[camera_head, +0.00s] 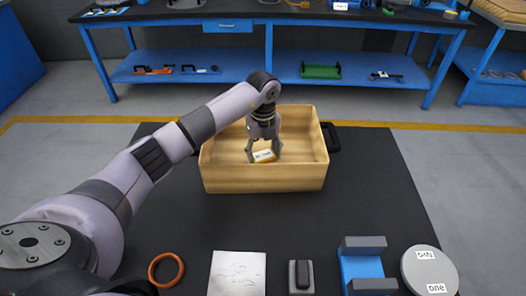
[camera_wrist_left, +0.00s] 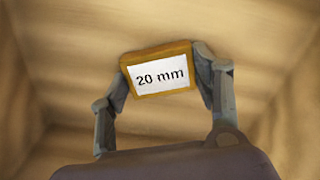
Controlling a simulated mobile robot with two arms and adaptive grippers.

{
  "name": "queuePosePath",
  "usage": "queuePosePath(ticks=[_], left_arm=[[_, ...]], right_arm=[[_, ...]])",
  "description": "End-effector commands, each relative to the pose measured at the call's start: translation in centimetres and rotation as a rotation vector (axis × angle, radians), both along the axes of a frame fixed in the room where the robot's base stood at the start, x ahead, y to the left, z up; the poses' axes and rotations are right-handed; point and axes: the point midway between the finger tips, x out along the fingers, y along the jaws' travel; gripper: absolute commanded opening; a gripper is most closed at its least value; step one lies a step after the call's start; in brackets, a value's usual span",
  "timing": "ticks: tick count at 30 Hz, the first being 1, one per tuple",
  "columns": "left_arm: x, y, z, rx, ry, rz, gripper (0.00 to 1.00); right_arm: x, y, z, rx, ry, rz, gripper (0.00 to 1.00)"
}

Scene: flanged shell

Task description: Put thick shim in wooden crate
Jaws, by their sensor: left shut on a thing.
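My left gripper (camera_head: 264,152) reaches down inside the wooden crate (camera_head: 262,180), which stands on the black table. It is shut on a yellow-brown block with a white label, the thick shim (camera_head: 264,156). In the left wrist view the shim (camera_wrist_left: 160,72) sits between the two fingertips (camera_wrist_left: 160,85), and its label reads "20 mm". The crate's walls (camera_wrist_left: 50,60) surround it there. I cannot tell whether the shim touches the crate floor. My right gripper is in neither view.
Along the table's front lie an orange ring (camera_head: 166,270), a white plate (camera_head: 237,273), a small grey block with a dark top (camera_head: 301,276), a blue bracket (camera_head: 364,268) and a grey labelled disc (camera_head: 429,271). A blue workbench (camera_head: 268,14) stands behind. The table right of the crate is clear.

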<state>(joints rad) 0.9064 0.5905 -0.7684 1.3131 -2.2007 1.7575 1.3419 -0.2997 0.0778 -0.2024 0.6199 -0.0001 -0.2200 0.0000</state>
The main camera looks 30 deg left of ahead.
Motion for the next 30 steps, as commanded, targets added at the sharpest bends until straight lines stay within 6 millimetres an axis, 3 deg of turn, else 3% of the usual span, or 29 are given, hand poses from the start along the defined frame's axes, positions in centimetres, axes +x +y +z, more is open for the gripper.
queuePosePath(ticks=[1,2,10,23,30], left_arm=[[0.0,0.0,-0.2,0.0,0.0,0.001,0.24],[0.0,0.0,-0.2,0.001,0.001,0.001,0.59],[0.0,0.0,-0.2,0.001,0.001,0.001,0.77],[0.1,0.1,0.7,0.0,-0.001,0.001,0.78],[0.1,0.0,5.2,0.001,-0.006,0.0,0.78]], right_arm=[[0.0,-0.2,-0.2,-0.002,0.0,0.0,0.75],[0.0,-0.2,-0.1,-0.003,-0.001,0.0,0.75],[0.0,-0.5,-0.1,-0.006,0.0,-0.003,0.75],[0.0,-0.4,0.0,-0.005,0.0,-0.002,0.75],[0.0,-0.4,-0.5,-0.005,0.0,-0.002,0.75]])
